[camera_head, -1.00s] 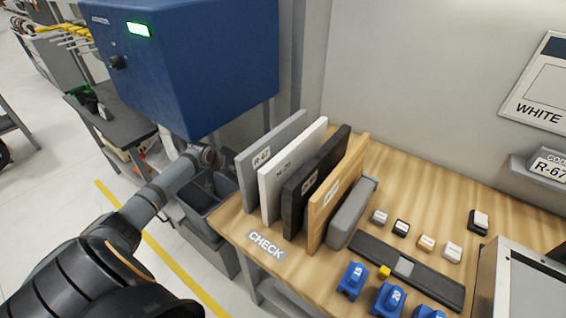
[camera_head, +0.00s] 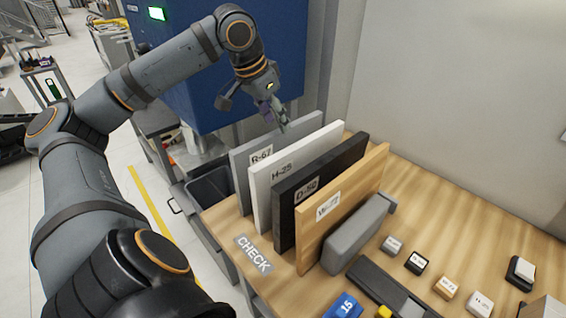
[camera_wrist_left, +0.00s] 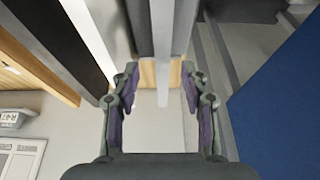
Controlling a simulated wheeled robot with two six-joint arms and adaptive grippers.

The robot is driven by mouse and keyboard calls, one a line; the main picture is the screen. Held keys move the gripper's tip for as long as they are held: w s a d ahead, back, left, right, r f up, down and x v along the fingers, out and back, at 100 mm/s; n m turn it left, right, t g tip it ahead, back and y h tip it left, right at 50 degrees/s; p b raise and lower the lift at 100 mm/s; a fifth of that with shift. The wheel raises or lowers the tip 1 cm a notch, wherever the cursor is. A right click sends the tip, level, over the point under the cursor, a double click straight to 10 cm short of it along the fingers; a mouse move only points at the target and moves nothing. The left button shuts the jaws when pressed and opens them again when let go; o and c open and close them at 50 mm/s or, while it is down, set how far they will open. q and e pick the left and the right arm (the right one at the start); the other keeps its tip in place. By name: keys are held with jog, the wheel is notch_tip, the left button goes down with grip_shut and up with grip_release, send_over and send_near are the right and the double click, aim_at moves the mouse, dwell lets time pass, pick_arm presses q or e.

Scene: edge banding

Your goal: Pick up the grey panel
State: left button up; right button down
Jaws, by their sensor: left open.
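The grey panel (camera_head: 243,158), labelled R-67, stands upright at the left end of a row of panels on the wooden bench. My left gripper (camera_head: 281,122) is open and points down over its top edge. In the left wrist view the grey panel (camera_wrist_left: 163,45) runs edge-on into the gap between the two open fingers (camera_wrist_left: 162,88), with no visible contact. The lower part of the panel is hidden by the white panel in the head view. My right gripper is not in view.
Beside it stand the white panel (camera_head: 262,200), black panel (camera_head: 284,215) and wooden panel (camera_head: 308,240), closely spaced. A blue machine (camera_head: 190,95) rises behind my left arm. Grey bins (camera_head: 208,188) sit left of the bench. Small sample blocks lie at right.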

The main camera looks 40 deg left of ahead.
pick_arm(q)
jog(key=shift+w+f, duration=0.3)
jog(key=shift+f, duration=0.3)
jog(key=p+x, duration=0.1)
jog(key=x, duration=0.3)
jog(key=shift+w+a+f, duration=0.1)
jog(key=shift+w+f, duration=0.1)
jog(key=shift+f, duration=0.05)
jog(key=shift+w+f, duration=0.15)
jog(key=shift+f, duration=0.15)
jog(key=shift+r, duration=0.1)
jog(key=shift+c, duration=1)
grip_shut()
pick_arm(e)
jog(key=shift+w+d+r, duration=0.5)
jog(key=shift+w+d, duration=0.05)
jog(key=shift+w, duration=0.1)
